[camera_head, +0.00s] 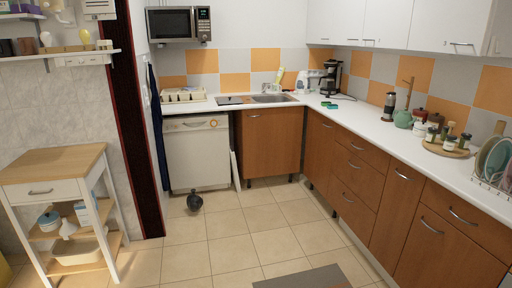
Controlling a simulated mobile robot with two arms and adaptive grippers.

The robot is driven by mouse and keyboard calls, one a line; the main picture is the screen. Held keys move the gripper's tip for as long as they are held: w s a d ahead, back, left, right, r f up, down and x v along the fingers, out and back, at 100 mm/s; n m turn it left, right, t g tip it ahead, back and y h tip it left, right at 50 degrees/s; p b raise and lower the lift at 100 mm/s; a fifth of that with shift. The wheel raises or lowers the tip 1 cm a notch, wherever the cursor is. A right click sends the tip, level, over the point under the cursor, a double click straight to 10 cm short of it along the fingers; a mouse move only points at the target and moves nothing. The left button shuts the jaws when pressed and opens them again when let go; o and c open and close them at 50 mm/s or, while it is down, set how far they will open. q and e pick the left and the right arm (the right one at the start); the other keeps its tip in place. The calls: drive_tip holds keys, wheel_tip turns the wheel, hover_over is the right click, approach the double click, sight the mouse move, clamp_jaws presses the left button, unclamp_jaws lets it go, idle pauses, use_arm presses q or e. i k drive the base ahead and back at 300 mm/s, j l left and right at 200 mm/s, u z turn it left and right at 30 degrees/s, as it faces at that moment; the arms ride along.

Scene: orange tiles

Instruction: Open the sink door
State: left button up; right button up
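The sink door (268,145) is a reddish-brown wooden cabinet front below the sink (272,98), at the back of the kitchen. It looks shut. Its small metal handle (254,116) is near the top left of the front. Neither of my grippers shows in the head camera view.
A white dishwasher (197,155) stands left of the sink cabinet, with a narrow white panel (235,170) between them. A small dark object (194,201) lies on the floor before it. A wooden-topped cart (53,163) stands at left, a grey mat (305,279) in front. The middle tiles are clear.

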sight(272, 137)
drive_tip(key=i, duration=2.65)
